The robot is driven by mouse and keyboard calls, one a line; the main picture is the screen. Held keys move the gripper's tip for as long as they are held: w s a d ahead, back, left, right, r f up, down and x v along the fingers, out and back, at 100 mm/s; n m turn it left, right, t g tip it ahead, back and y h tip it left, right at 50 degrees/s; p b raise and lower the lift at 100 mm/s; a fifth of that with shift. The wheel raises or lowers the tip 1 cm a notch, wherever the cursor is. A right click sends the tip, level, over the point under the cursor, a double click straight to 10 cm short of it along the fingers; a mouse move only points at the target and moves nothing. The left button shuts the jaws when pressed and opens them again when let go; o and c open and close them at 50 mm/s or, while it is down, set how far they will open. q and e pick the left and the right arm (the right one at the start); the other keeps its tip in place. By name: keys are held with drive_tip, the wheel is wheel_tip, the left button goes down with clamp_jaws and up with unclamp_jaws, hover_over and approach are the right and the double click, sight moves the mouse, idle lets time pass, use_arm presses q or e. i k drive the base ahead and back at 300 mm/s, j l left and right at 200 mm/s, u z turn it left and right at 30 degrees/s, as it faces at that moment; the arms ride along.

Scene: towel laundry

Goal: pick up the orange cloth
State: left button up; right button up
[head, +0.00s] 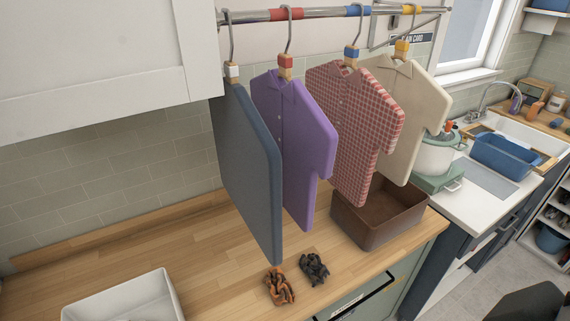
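A crumpled orange cloth (279,287) with dark markings lies on the wooden counter (140,245), near its front edge. It is below the hanging blue-grey garment and left of a crumpled dark grey cloth (314,268). A small gap separates the two cloths at their upper parts. Neither of my grippers is in view.
A blue-grey garment (250,165), a purple shirt (297,140), a checked shirt and a cream shirt hang from a rail above the counter. A white bin (125,300) stands at left, a brown bin (380,222) at right. The counter between has clear room.

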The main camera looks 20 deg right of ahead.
sight(281, 290)
drive_tip(key=z, duration=0.5)
drive_tip(key=l+u, duration=0.3)
drive_tip(key=u, duration=0.15)
drive_tip(key=i+l+u, duration=0.1)
drive_tip(key=l+u, duration=0.55)
drive_tip(key=u, duration=0.3)
drive_tip(key=k+l+u, duration=0.1)
drive_tip(key=l+u, duration=0.15)
drive_tip(key=u, duration=0.2)
